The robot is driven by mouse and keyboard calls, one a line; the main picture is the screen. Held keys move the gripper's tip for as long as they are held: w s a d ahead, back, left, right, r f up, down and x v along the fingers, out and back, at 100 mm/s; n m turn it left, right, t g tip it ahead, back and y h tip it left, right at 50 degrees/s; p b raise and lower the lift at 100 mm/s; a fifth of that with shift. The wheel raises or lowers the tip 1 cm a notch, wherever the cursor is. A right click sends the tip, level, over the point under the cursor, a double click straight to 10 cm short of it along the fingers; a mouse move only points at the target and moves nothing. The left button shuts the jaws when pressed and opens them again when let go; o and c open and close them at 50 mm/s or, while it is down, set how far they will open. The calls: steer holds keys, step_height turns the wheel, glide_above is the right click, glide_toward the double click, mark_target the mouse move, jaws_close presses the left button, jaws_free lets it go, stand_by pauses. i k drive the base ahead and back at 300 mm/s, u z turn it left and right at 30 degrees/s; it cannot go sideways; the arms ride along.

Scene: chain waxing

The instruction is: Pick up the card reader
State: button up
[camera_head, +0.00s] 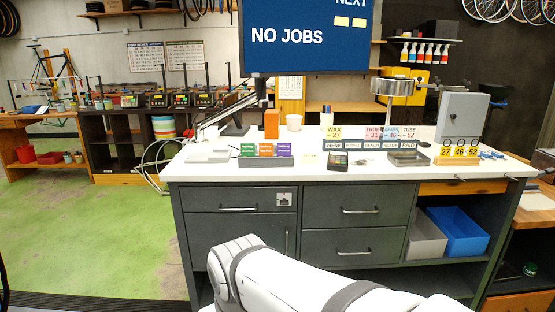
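A small dark handheld device with a lighter screen, which looks like the card reader (338,163), lies on the white counter top (300,173) near its front edge, around the middle. Nothing covers it. My white arm shows at the bottom of the view, in front of the counter's drawers and below the counter top. My gripper is out of view, so its opening cannot be seen.
A dark tray (408,160) lies right of the device, and a rack of coloured packets (265,156) stands left. Labelled signs (368,146) stand behind. Yellow number tags (459,152) and a grey box (463,115) are farther right. Counter between packets and device is mostly clear.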

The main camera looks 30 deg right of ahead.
mark_target(336, 161)
steer(key=z, duration=1.1)
steer(key=i, duration=0.6)
steer(key=u, duration=0.05)
